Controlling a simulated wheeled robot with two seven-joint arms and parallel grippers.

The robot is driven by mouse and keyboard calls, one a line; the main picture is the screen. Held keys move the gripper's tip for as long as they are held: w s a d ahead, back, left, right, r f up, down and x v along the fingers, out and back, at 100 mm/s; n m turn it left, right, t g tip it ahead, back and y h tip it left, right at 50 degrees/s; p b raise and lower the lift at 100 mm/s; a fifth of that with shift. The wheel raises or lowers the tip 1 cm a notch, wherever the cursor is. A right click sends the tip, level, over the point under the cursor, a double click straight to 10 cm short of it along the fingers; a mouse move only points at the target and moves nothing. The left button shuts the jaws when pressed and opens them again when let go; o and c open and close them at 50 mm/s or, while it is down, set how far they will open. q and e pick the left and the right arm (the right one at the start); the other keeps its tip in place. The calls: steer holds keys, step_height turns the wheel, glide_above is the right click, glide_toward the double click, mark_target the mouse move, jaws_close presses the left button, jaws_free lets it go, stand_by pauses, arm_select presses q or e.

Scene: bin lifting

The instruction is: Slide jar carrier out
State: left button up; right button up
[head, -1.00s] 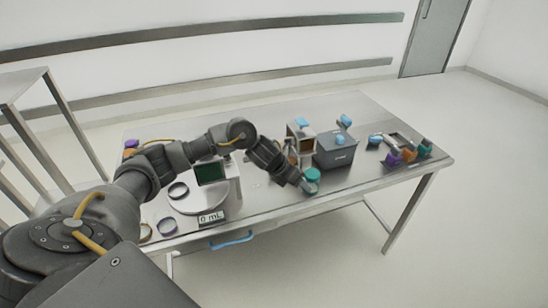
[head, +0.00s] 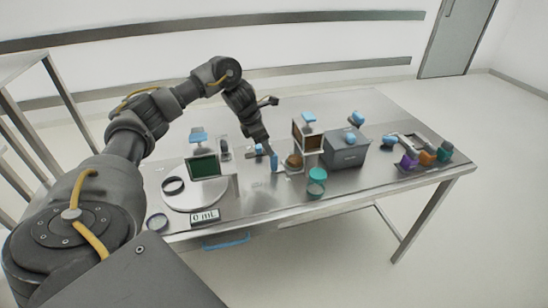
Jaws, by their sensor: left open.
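A low grey carrier (head: 412,141) sits at the right end of the steel table. Jars with purple (head: 408,160), orange (head: 427,157) and teal (head: 445,151) lids stand along its front. I cannot tell whether they are inside it. Another teal-lidded jar (head: 316,181) stands alone near the table's front edge. My left gripper (head: 271,163) is open and points down near the middle of the table, left of a small brown-fronted housing (head: 308,138) with a blue top. It is well apart from the carrier. A small blue part shows at its fingertips. My right gripper is not in view.
A dark grey box (head: 346,154) with a blue knob stands between the housing and the carrier. Bare steel lies behind the housing and along the front right.

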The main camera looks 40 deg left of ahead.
arm_select(q)
steer(key=shift+p+x, duration=0.35)
steer(key=shift+x, duration=2.8)
steer(key=shift+w, duration=0.1)
